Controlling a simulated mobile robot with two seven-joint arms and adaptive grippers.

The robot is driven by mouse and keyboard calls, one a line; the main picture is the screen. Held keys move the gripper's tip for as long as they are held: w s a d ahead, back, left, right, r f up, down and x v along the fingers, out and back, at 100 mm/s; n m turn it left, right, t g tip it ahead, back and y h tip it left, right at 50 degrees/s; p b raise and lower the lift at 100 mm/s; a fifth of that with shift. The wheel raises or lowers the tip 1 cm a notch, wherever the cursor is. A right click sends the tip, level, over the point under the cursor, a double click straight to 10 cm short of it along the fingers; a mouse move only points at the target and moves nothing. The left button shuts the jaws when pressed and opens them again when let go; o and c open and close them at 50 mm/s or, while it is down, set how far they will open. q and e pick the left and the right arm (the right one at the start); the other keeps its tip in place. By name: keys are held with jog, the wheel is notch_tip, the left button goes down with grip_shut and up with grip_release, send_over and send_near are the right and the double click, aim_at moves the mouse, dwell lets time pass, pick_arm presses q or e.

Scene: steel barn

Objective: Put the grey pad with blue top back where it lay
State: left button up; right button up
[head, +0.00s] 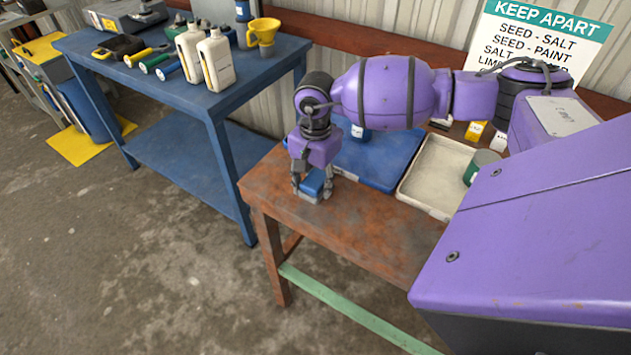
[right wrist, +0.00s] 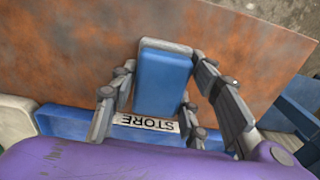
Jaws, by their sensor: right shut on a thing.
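The grey pad with blue top (head: 313,184) is between the fingers of my right gripper (head: 312,182), over the left end of the rusty brown table (head: 355,228). In the right wrist view the pad (right wrist: 163,82) shows its blue top and grey rim, with fingers of the right gripper (right wrist: 155,105) on both sides. The gripper is shut on it. Whether the pad touches the table or hangs just above it, I cannot tell. My left gripper is not in view.
A cream tray (head: 428,178) with a green can (head: 482,166) is farther right. A blue table (head: 215,105) with bottles stands left. The table's front is bare.

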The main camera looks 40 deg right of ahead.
jog(key=shift+f, duration=0.25)
jog(key=o, duration=1.1)
jog(key=shift+r, duration=0.1)
